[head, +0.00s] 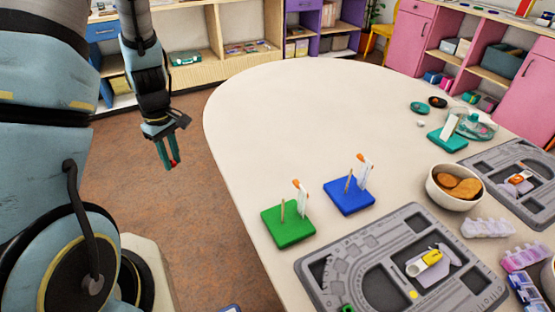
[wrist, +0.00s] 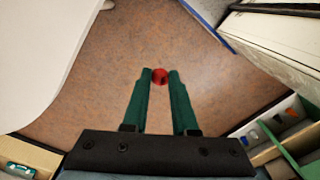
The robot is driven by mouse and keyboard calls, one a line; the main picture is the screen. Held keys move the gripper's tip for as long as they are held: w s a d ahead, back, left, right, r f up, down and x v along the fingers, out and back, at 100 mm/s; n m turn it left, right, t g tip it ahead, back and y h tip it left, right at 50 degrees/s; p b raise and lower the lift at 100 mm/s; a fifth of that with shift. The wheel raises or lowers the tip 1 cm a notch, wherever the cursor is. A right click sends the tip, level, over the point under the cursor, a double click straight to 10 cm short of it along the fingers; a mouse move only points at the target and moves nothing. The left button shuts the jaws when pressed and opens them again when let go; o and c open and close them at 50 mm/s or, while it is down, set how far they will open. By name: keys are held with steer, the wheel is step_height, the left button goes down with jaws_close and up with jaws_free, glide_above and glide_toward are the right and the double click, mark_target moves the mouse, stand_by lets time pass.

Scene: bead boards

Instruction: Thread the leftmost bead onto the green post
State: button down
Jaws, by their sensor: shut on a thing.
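My gripper (head: 172,163) hangs over the floor, left of the table and apart from it. It is shut on a red bead (wrist: 160,76), which sits between the green fingertips in the wrist view. In the head view only a little red shows between the fingers. A green board (head: 289,236) lies near the table's left edge, with a thin wooden post (head: 282,210) standing upright on it. A pale upright piece with an orange top (head: 302,198) stands at the board's back right. No other loose bead can be made out on the table.
A blue board (head: 350,203) with a similar post stands right behind the green one. A grey tool board (head: 335,253) lies to the front right. A bowl (head: 440,190) and white pieces are further right. The table's left and back part is clear.

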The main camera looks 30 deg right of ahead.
steer(key=s+d+r+n+g+h+p, duration=0.1)
steer(key=s+d+r+n+g+p, duration=0.2)
steer(key=s+d+r+n, duration=0.7)
steer(key=s+d+f+n+g+h+p, duration=0.15)
steer(key=s+d+n+g, duration=0.3)
steer(key=s+d, duration=0.75)
steer(key=s+a+f+b, duration=0.3)
steer(key=f+b, duration=0.1)
steer(key=b, duration=0.1)
steer(key=shift+a+f+t+y, duration=0.15)
steer(key=shift+a+t+y, duration=0.1)
steer(key=shift+t+y, duration=0.2)
steer(key=shift+p, duration=0.45)
steer(key=shift+f+b, duration=0.3)
steer(key=shift+f, duration=0.55)
steer(key=shift+f+b, duration=0.3)
steer(key=shift+f, duration=0.45)
steer(key=c, duration=0.6)
jaws_free()
